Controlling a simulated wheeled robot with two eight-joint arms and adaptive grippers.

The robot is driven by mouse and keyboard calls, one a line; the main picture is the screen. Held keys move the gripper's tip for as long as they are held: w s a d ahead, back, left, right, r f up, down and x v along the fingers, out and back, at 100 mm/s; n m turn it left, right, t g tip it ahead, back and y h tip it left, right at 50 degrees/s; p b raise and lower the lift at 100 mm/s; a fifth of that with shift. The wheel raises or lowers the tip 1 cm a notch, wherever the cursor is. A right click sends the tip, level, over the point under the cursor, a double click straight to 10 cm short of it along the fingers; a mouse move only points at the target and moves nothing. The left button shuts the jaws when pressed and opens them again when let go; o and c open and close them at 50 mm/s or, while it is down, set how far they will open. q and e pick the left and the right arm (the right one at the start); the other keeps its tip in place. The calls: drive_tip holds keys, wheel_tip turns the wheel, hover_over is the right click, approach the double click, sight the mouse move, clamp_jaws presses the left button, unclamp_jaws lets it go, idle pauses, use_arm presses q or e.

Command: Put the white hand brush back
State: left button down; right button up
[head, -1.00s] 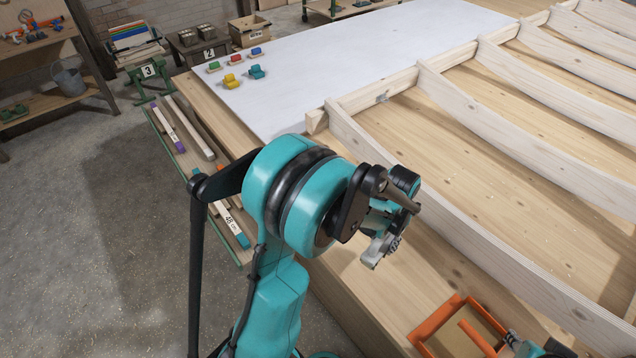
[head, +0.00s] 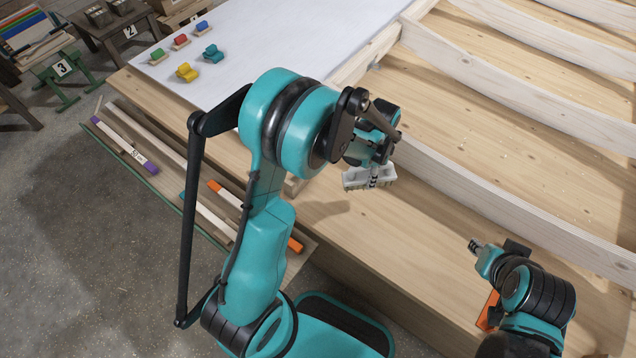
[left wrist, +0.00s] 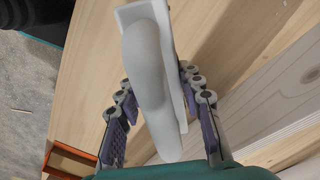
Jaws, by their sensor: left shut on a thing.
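The white hand brush (head: 360,181) hangs from my left gripper (head: 378,165) above the bare wood of the bench, beside the nearest curved rib. In the left wrist view, the pale handle of the brush (left wrist: 150,65) lies between the two jointed fingers of the left gripper (left wrist: 157,85). The left gripper is shut on it. My right gripper (head: 475,246) is at the lower right in the head view, apart from the brush; its fingers are too small to tell open from shut.
An orange-edged tray (head: 486,312) is mostly hidden behind my right arm; it also shows in the left wrist view (left wrist: 72,154). Curved wooden ribs (head: 500,195) cross the bench. Small coloured blocks (head: 187,72) stand on the white sheet (head: 265,50). Marked sticks (head: 125,145) lie on a side shelf.

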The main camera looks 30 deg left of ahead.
use_arm(q)
drive_tip(key=s+a+f+b, duration=0.1)
drive_tip(key=a+f, duration=0.1)
drive_tip(key=a, duration=0.1)
drive_tip(key=s+a+f+b, duration=0.1)
drive_tip(key=a+f, duration=0.1)
drive_tip(key=a, duration=0.2)
drive_tip(key=s+a+f+b, duration=0.1)
drive_tip(key=a+f, duration=0.2)
drive_tip(key=shift+s+a+b, duration=0.3)
drive_tip(key=shift+a+b, duration=0.1)
drive_tip(key=shift+f+b, duration=0.9)
drive_tip(key=shift+f, duration=1)
drive_tip(key=shift+f, duration=0.15)
drive_tip(key=c, duration=1)
unclamp_jaws()
